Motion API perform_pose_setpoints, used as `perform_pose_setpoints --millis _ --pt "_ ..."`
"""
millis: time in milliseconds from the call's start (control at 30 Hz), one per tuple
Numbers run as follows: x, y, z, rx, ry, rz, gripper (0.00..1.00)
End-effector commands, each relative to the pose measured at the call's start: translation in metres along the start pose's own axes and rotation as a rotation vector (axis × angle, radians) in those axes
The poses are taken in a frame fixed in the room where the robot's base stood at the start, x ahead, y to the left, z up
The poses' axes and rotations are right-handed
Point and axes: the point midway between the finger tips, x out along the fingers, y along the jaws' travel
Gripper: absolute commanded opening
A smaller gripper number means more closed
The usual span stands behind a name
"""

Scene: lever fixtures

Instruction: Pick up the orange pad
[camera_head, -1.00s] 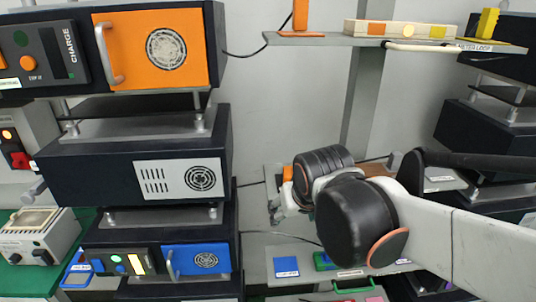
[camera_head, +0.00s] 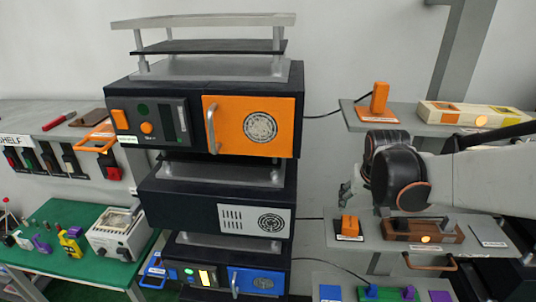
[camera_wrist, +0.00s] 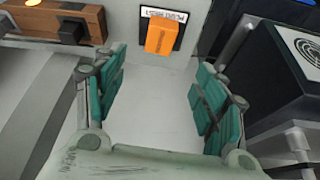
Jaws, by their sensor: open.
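An orange block (camera_head: 349,226) sits on a small dark labelled plate at the left end of the middle right shelf. It also shows in the wrist view (camera_wrist: 160,38), upper centre. Another orange piece stands upright on a flat orange base (camera_head: 374,115) on the upper right shelf. I cannot tell for certain which one is the orange pad. My gripper (camera_head: 348,190) is just above the lower orange block in the head view. In the wrist view my gripper (camera_wrist: 160,75) has its green-padded fingers wide apart, with nothing between them and the block beyond the tips.
A wooden fixture (camera_head: 424,231) stands right of the lower block. Stacked dark units (camera_head: 180,205) rise to the left of the shelves. The upper shelf (camera_head: 405,122) overhangs and carries a pale box (camera_head: 475,115). A blue square (camera_head: 330,292) lies on the bottom shelf.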

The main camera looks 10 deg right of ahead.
Motion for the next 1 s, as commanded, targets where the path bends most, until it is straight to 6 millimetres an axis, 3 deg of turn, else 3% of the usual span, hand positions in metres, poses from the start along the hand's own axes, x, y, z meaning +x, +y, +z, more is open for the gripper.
perform_pose_setpoints --millis 167,533,867,1000 --pt "0.017 0.002 0.000 0.001 -0.008 -0.004 0.65" --pt "0.075 0.002 0.000 0.001 -0.007 -0.003 0.65" --pt "0.090 0.002 0.000 0.000 -0.007 -0.003 0.65" --pt "0.106 0.001 0.002 0.000 -0.007 -0.003 0.65"
